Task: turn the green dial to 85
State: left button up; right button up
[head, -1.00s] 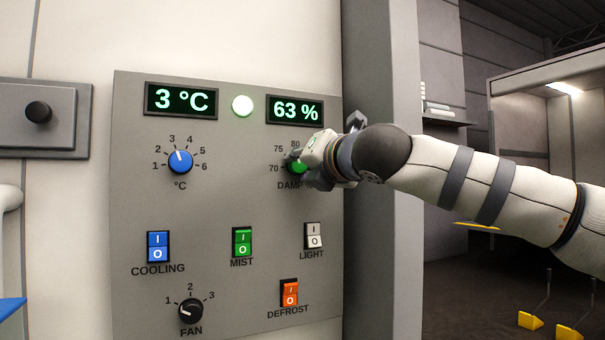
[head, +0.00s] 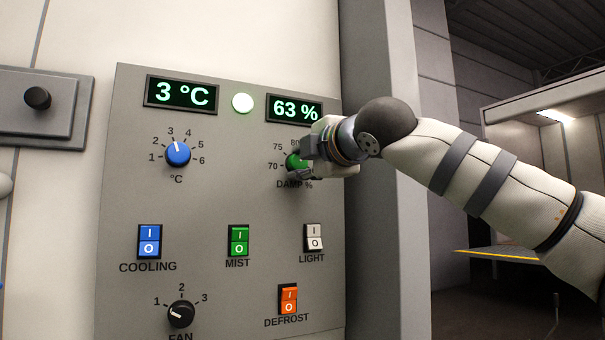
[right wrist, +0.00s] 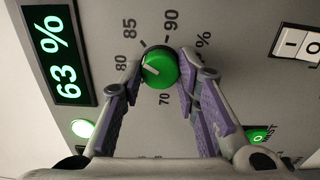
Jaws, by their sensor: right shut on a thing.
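The green dial (head: 292,160), labelled DAMP %, sits on the right of the grey panel; my right gripper (head: 303,161) partly covers it and its scale. In the right wrist view the green dial (right wrist: 163,70) lies between the two purple-padded fingers of my right gripper (right wrist: 160,75), which are shut on its sides. Its white mark points roughly toward 80, though the exact reading is hard to tell. The numbers 70, 80, 85 and 90 show around it; 75 is hidden there. The damp display (head: 295,109) reads 63 %. My left gripper is out of view.
The panel (head: 215,205) also carries a blue dial (head: 178,154), a black fan dial (head: 181,314), and cooling, mist, light (head: 313,238) and defrost (head: 289,299) switches. A grey post (head: 372,230) stands right of the panel. A round lamp (head: 242,103) glows white-green.

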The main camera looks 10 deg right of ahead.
jog(key=shift+m+b, duration=1)
jog(key=shift+m, duration=0.7)
jog(key=o, duration=1.2)
jog(key=s, duration=0.4)
jog(key=s+d, duration=0.1)
jog(key=s, duration=0.3)
jog(key=s+d, duration=0.1)
jog(key=s, duration=0.2)
jog(key=shift+s+d, duration=0.15)
jog(key=shift+s, duration=0.25)
